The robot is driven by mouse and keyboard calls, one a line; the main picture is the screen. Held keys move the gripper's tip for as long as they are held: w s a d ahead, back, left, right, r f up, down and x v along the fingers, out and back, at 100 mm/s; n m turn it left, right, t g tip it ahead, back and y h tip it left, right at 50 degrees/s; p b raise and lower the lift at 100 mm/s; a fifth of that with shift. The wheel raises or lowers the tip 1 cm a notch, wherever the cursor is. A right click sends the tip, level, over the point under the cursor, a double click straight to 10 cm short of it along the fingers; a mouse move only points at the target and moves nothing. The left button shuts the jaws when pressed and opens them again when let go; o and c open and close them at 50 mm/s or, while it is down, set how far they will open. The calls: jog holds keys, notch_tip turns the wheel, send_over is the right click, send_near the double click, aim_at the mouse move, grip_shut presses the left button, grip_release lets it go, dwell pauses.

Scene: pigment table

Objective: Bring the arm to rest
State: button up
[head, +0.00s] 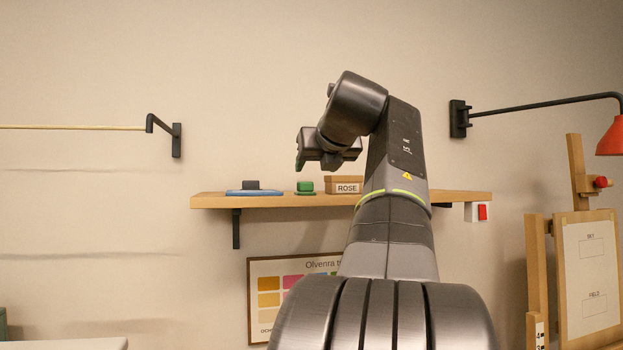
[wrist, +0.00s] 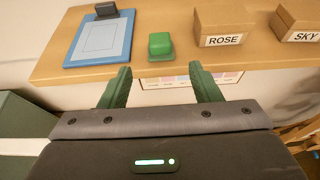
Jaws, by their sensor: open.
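My arm rises in the middle of the head view and bends over to the left at the top. My gripper (head: 301,158) hangs above and in front of the wooden shelf. In the wrist view my gripper (wrist: 160,88) shows its two green fingers spread apart, with nothing between them. The fingertips are in front of the shelf's front edge and apart from the things on it.
A colour chart (head: 257,260) hangs below.

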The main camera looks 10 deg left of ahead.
jog(key=shift+v, duration=1.8)
